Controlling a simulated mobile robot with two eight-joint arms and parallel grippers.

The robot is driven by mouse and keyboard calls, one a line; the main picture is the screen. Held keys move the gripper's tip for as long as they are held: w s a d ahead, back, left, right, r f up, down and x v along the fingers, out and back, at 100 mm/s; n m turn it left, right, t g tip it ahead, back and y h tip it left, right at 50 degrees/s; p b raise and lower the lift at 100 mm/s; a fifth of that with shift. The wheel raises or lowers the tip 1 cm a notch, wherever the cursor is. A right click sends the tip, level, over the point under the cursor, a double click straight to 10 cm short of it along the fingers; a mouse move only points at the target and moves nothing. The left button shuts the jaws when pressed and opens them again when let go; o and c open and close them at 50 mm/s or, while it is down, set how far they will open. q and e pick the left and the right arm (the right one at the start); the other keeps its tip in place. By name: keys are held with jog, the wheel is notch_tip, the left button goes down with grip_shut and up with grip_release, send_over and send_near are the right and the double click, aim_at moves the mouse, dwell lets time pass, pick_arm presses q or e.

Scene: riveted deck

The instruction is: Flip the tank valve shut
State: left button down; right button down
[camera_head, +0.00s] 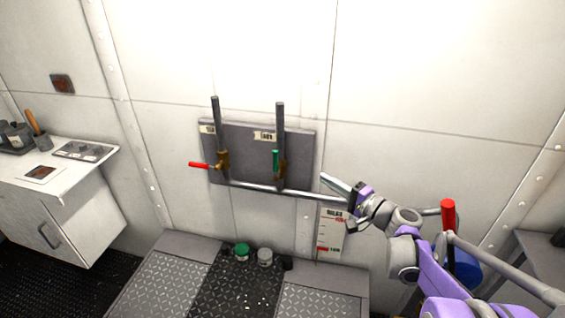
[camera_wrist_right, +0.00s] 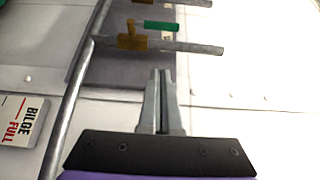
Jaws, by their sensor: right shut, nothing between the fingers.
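Two valves sit on upright pipes in front of a grey wall panel (camera_head: 240,150). The right valve has a green lever (camera_head: 276,161) standing in line with its pipe; the label above it is too small to read surely. The left valve has a red lever (camera_head: 199,165) sticking out sideways to the left, across its pipe. My right gripper (camera_head: 324,178) is shut and empty, to the right of the green lever and apart from it. In the right wrist view its fingertips (camera_wrist_right: 162,74) point toward the green lever (camera_wrist_right: 161,26) and brass body (camera_wrist_right: 131,41). My left gripper is out of view.
A horizontal pipe (camera_head: 255,190) runs below the valves. A bilge sign (camera_head: 331,232) hangs below my right gripper. A green-topped item (camera_head: 241,250) and others stand on the deck step. A white cabinet (camera_head: 70,180) stands at left. The wall above is clear.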

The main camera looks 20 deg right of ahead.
send_near(276, 164)
jog(key=w+d, duration=0.3)
jog(key=w, duration=0.3)
jog(key=shift+w+a+r+p, duration=0.15)
jog(key=shift+w+a, duration=0.1)
jog(key=shift+a, duration=0.55)
jog(key=shift+w+a+r+p, duration=0.15)
jog(key=shift+w+a, duration=0.1)
jog(key=shift+a, duration=0.55)
jog(key=shift+w+a+r+g+p, duration=0.1)
jog(key=shift+a+r+g+p, duration=0.1)
jog(key=shift+g+p, duration=0.15)
